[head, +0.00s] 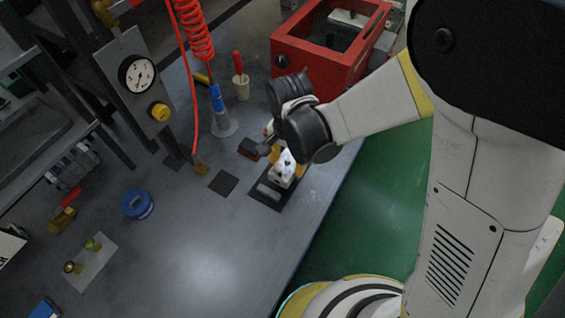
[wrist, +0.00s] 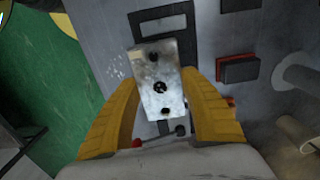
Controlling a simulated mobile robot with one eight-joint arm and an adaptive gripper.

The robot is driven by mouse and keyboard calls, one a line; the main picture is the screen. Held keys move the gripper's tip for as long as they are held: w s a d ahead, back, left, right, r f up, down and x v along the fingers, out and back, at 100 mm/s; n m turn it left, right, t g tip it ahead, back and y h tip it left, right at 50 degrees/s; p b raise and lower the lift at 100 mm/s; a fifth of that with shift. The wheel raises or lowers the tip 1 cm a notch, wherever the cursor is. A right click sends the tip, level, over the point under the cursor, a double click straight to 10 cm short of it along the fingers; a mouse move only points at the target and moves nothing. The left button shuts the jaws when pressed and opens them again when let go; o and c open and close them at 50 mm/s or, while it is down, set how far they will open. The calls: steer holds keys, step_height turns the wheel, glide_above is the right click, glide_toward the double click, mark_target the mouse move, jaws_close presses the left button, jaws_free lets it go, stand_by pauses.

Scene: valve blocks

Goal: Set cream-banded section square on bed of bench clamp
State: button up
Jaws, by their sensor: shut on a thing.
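The section is a pale metal block with dark round holes (wrist: 158,75); a faint cream patch shows near its upper left end. In the wrist view it lies between the yellow fingers of my gripper (wrist: 162,112), which is shut on it. In the head view the block (head: 284,168) is over the bench clamp. The clamp's dark base (head: 267,198) with a grey bar shows in front of the block, and its dark frame (wrist: 193,20) shows beyond it in the wrist view. The block looks slightly turned against this frame. I cannot tell whether it touches the bed, which it mostly hides.
A red-and-black block (wrist: 238,69) stands right of the clamp in the wrist view. A dark square pad (head: 223,183), a blue ring (head: 137,204) and a red open box (head: 290,58) are on the bench. A red coiled hose (head: 194,35) hangs behind.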

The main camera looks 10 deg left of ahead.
mark_target(281, 170)
steer(key=shift+w+a+f, duration=0.25)
steer(key=shift+a+f, duration=0.35)
steer(key=shift+a, duration=0.3)
steer(key=shift+f+b, duration=1)
steer(key=shift+f, duration=0.95)
steer(key=shift+f, duration=0.1)
steer(key=shift+f, duration=0.15)
steer(key=o, duration=1.4)
steer(key=shift+c, duration=0.2)
steer(key=shift+r, duration=0.2)
